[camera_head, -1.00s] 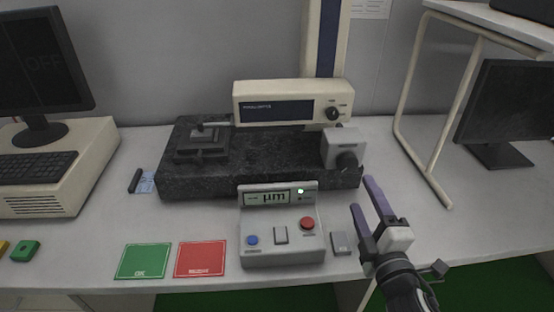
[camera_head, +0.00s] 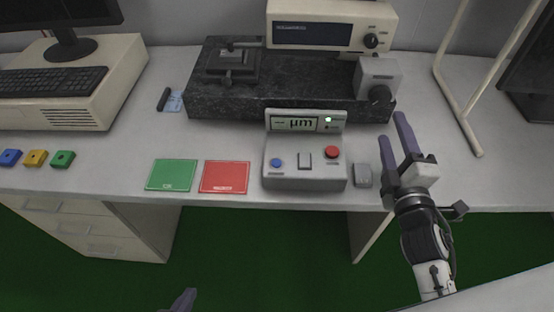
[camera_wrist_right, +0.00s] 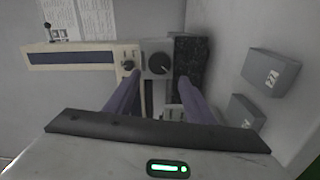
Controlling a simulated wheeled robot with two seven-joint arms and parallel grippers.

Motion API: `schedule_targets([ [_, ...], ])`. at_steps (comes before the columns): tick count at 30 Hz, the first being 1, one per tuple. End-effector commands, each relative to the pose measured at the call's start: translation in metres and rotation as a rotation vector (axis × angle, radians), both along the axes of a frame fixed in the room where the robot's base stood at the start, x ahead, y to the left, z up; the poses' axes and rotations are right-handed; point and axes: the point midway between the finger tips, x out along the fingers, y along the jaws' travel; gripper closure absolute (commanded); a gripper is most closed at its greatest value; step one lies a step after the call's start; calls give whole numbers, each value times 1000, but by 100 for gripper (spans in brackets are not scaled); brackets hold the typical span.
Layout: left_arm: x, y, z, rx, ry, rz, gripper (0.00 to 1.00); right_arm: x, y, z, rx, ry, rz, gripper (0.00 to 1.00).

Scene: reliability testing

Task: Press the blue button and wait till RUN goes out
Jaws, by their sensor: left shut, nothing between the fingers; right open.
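The blue button (camera_head: 277,163) is at the left of the grey control box (camera_head: 305,183) in the head view, and nothing touches it. The box's display (camera_head: 294,124) reads "µm", and a green light (camera_head: 328,119) glows at its right; I cannot read a RUN label. My right gripper (camera_head: 392,127) is open and empty, right of the box. Its fingers also show in the right wrist view (camera_wrist_right: 158,92).
A red button (camera_head: 332,152) and a white key (camera_head: 304,160) are on the box. A small grey block (camera_head: 361,176) stands at its right. Green (camera_head: 172,175) and red (camera_head: 225,177) cards lie to its left. A dark granite slab (camera_head: 290,100) with an instrument stands behind.

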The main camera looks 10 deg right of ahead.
Motion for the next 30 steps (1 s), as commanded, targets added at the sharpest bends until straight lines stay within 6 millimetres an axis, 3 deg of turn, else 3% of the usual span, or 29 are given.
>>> schedule_targets([
  [1, 0, 0, 0, 0, 0, 0, 100, 0, 0, 0, 0, 0, 0, 60],
  [8, 0, 0, 0, 0, 0, 0, 100, 0, 0, 0, 0, 0, 0, 99],
  [30, 0, 0, 0, 1, -1, 1, 100, 0, 0, 0, 0, 0, 0, 100],
])
